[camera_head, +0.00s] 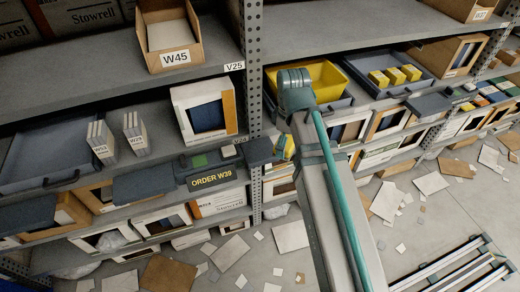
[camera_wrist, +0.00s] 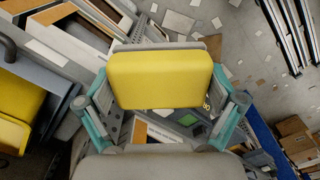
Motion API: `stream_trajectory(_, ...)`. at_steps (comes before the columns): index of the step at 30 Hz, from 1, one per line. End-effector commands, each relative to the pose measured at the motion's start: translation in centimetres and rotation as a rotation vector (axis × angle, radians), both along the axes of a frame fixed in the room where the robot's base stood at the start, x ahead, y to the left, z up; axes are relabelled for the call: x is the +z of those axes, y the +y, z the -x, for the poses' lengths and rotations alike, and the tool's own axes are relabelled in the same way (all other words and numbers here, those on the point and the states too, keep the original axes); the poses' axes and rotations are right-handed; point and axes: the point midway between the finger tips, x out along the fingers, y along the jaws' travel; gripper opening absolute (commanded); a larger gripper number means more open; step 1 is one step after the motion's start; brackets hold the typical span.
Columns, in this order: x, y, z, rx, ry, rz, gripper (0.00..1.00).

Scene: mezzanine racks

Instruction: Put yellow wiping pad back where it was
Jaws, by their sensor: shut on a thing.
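The yellow wiping pad (camera_wrist: 160,80) is a rounded yellow block with a grey layer along its far edge. My gripper (camera_wrist: 162,112) is shut on it, with teal fingers at its left and right sides in the wrist view. In the head view, a small yellow part of the pad (camera_head: 281,143) shows at my gripper (camera_head: 286,148), in front of the rack's lower shelves. The pad appears clear of any surface. Which place it came from does not show.
A yellow bin (camera_head: 322,76) stands on the shelf behind my arm; a yellow bin also shows at left in the wrist view (camera_wrist: 22,101). A grey tray with several yellow boxes (camera_head: 396,75) is right of it. A console reading ORDER W39 (camera_head: 210,179) is left of my gripper. Cardboard litters the floor.

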Motion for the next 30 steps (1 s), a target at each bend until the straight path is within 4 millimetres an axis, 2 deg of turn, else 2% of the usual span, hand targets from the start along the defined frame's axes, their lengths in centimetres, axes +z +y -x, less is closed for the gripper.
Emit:
stream_trajectory(12, -3.5, 5.5, -7.0, 0.005, 0.003, 0.001, 0.6)
stream_trajectory(21, -7.9, 7.6, -9.4, 0.002, 0.001, 0.001, 0.6)
stream_trajectory(30, -9.3, 8.3, -10.3, 0.002, 0.0, 0.0, 0.6)
